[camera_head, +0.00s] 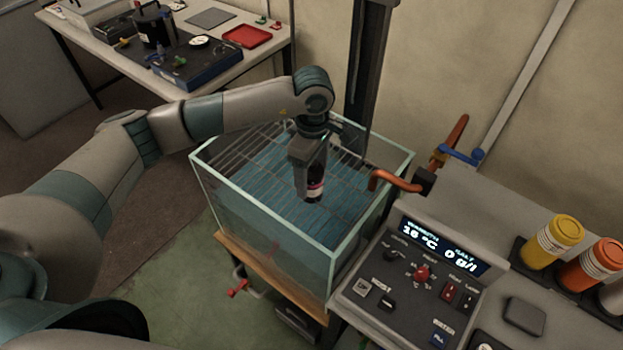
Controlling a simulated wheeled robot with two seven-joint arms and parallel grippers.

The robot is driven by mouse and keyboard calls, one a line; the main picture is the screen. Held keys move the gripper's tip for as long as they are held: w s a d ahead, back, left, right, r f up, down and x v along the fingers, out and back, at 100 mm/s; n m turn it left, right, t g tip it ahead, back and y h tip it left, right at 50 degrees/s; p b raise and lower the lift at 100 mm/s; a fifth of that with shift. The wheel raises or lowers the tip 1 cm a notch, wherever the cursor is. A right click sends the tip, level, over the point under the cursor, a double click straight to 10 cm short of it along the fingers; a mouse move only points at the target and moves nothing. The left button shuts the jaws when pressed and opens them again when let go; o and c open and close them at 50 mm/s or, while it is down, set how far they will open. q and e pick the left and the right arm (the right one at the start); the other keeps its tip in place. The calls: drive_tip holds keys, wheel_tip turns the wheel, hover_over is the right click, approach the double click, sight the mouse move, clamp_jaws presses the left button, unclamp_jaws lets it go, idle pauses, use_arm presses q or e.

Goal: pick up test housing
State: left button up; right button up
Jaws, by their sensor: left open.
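My left arm reaches in from the left over a glass tank (262,208) of blue water. My left gripper (309,186) points down into the tank, with its jaws open. A small dark cylinder with a pale and red band (315,189), which looks like the test housing, is upright at the jaws. The fingers partly hide it. I cannot tell whether they touch it, or what it rests on. My right gripper is out of view.
A control panel (412,270) and yellow (552,243) and orange (592,264) bottles stand right. A workbench (200,86) with tools is at the back left.

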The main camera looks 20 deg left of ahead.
sight(311, 183)
use_arm(q)
wheel_tip(311, 183, down, 3)
drive_tip(key=shift+a+r+p, duration=0.15)
drive_tip(key=shift+p, duration=0.8)
drive_tip(key=shift+w+f, duration=0.1)
drive_tip(key=shift+f, duration=0.6)
drive_tip(key=shift+c, duration=0.5)
drive_tip(key=c, duration=1.4)
drive_tip(key=shift+r, duration=0.1)
drive_tip(key=shift+r, duration=0.4)
wheel_tip(311, 183, up, 8)
drive_tip(key=b, duration=0.4)
drive_tip(key=shift+r, duration=0.55)
